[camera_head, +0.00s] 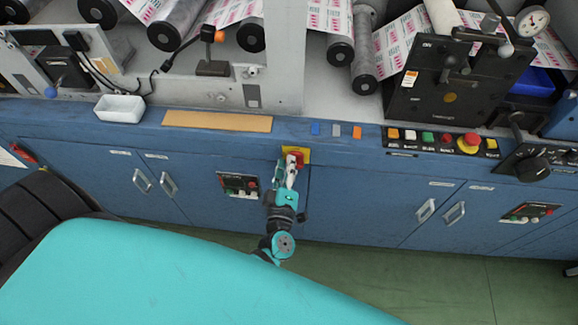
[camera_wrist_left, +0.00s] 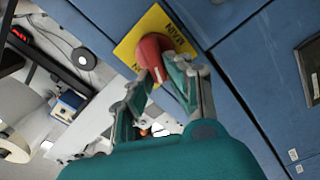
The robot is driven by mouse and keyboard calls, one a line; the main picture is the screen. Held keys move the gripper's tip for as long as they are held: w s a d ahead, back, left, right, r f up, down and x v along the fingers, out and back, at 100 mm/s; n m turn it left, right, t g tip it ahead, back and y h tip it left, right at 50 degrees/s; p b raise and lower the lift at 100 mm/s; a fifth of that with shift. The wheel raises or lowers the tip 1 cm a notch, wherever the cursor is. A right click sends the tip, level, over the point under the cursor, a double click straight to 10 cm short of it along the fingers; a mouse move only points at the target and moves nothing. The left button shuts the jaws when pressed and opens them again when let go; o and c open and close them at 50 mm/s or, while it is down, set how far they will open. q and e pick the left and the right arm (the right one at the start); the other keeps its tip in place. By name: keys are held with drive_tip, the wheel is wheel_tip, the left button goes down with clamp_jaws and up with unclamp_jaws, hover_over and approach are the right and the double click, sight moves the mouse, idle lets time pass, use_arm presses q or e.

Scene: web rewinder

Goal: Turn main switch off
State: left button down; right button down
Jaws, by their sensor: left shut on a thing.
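The main switch is a red rotary knob (camera_head: 297,154) on a yellow plate (camera_head: 306,150), set on the blue cabinet front just below the ledge. In the left wrist view the red knob (camera_wrist_left: 152,47) shows close up on its yellow plate (camera_wrist_left: 157,20), with partly covered black lettering. My left gripper (camera_head: 289,168) reaches up to the switch, and its fingers close on the knob's grip. The same fingers (camera_wrist_left: 160,80) show in the left wrist view on both sides of the grip, which they partly hide. My right gripper is not in view.
A small panel with buttons (camera_head: 238,185) sits left of my left arm. A button row with a red emergency stop (camera_head: 468,142) lies on the ledge to the right. A white tray (camera_head: 119,108) stands on the ledge at the left. Cabinet doors with handles (camera_head: 454,213) flank the switch.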

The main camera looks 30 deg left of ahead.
use_arm(q)
drive_tip(key=n+b, duration=0.1)
drive_tip(key=n, duration=0.1)
drive_tip(key=f+n+b, duration=0.1)
drive_tip(key=n, duration=0.2)
drive_tip(key=shift+a, duration=0.1)
drive_tip(key=shift+n, duration=0.3)
idle(0.4)
drive_tip(key=c, duration=1.3)
unclamp_jaws()
drive_tip(key=shift+s, duration=0.15)
drive_tip(key=v, duration=1.2)
drive_tip(key=shift+r, duration=0.1)
